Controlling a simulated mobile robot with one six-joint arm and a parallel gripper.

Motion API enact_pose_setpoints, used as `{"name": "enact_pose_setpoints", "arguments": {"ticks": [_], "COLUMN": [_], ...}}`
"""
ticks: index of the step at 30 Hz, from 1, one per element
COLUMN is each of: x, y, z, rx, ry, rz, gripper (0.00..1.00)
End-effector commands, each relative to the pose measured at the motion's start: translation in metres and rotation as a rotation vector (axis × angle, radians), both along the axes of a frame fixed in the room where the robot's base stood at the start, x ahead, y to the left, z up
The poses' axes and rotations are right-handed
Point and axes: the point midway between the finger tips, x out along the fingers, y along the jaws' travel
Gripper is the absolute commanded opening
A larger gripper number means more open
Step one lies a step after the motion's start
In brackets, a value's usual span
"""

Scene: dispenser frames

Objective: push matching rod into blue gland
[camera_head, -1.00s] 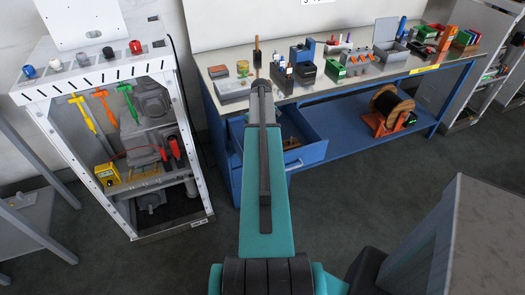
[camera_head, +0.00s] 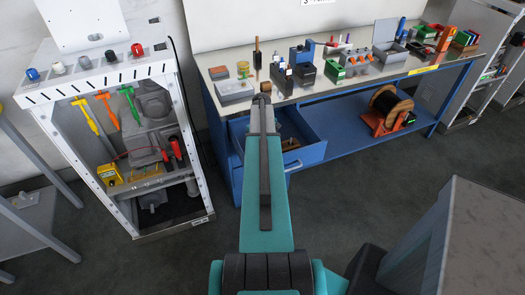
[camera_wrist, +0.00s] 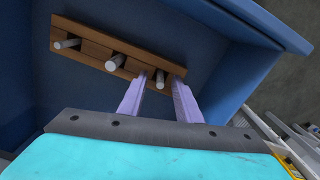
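The blue gland (camera_head: 32,74) is at the left end of a row of coloured glands on the white frame's top. In the wrist view, a wooden rack (camera_wrist: 95,42) in the blue drawer holds three pale grey rods: a left rod (camera_wrist: 67,44), a middle rod (camera_wrist: 115,63) and a right rod (camera_wrist: 160,77). No colour marks show on them. My gripper (camera_wrist: 159,78) is open, its two purple fingers either side of the right rod's end; I cannot tell whether they touch it. In the head view, my arm hides the fingers.
The open drawer (camera_head: 305,150) hangs under a blue workbench (camera_head: 235,108) crowded with small tools and boxes. Yellow, orange and green T-handles hang inside the white frame (camera_head: 195,170). A grey block (camera_head: 455,225) stands at the right. The floor between is clear.

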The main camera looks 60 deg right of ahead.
Motion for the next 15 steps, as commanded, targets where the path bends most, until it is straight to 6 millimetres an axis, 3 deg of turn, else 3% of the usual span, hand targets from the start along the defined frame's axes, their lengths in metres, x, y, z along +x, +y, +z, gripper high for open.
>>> {"name": "enact_pose_setpoints", "arguments": {"ticks": [15], "x": [-0.0002], "y": [-0.0001], "z": [-0.0002], "rx": [0.0], "ry": [0.0], "rz": [0.0], "gripper": [0.31]}}
